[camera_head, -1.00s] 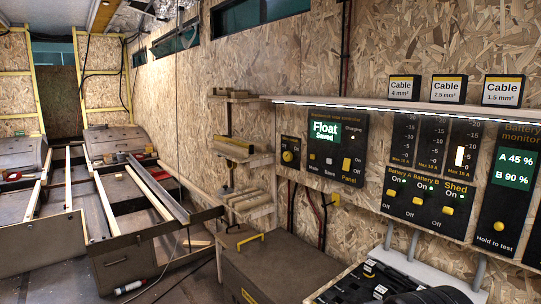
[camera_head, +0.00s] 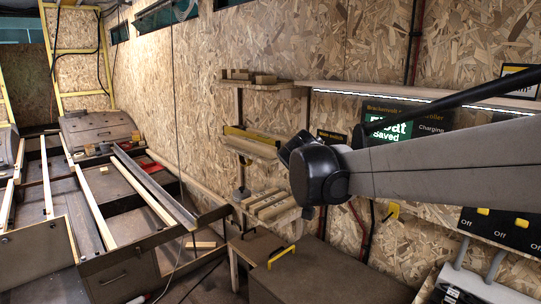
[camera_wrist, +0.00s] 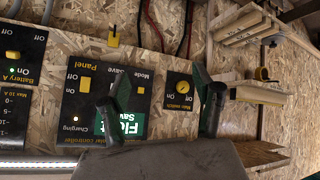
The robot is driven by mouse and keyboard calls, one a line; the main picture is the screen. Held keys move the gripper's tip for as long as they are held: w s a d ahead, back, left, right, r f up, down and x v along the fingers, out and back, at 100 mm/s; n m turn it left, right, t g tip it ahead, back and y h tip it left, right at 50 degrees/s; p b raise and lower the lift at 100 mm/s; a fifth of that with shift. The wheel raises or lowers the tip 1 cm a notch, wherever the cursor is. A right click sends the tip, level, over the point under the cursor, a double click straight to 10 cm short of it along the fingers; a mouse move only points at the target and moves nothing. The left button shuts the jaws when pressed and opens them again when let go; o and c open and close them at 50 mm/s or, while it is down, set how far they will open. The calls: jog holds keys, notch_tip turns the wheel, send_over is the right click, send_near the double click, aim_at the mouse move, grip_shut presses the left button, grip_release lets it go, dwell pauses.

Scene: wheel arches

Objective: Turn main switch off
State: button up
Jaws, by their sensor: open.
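The main switch (camera_wrist: 171,98) is a small black wall panel with a round yellow knob (camera_wrist: 182,87). It appears upside down in the wrist view, between the two fingers of my gripper (camera_wrist: 160,75). The gripper is open and empty, with its fingers apart on either side of the panel in the picture; I cannot tell how far it is from the wall. In the head view only a dark edge of the main switch panel (camera_head: 328,136) shows behind my arm. The knob and my gripper are hidden there. The knob's setting is too small to read.
The solar controller panel (camera_wrist: 88,105) with its green display is beside the switch. Wooden wall racks (camera_head: 262,150) stand to the left, above a brown box (camera_head: 330,272) with a yellow handle. A lit shelf (camera_head: 440,97) runs above the panels. Red and black cables hang below.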

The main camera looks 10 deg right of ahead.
jog(key=w+d+f+m+t+h+p, duration=0.1)
jog(key=w+d+f+m+h, duration=0.15)
jog(key=w, duration=0.75)
jog(key=w+d+f+m+h+p, duration=0.1)
jog(key=w+m+h+p, duration=0.15)
jog(key=w, duration=0.85)
jog(key=w+d+f+m+t+h, duration=0.15)
jog(key=w+h, duration=0.25)
jog(key=w, duration=0.6)
jog(key=shift+g, duration=0.35)
jog(key=x, duration=1.4)
jog(key=shift+d+f+p, duration=0.3)
jog(key=shift+f+p, duration=0.1)
jog(key=c, duration=1.2)
jog(key=shift+o, duration=0.2)
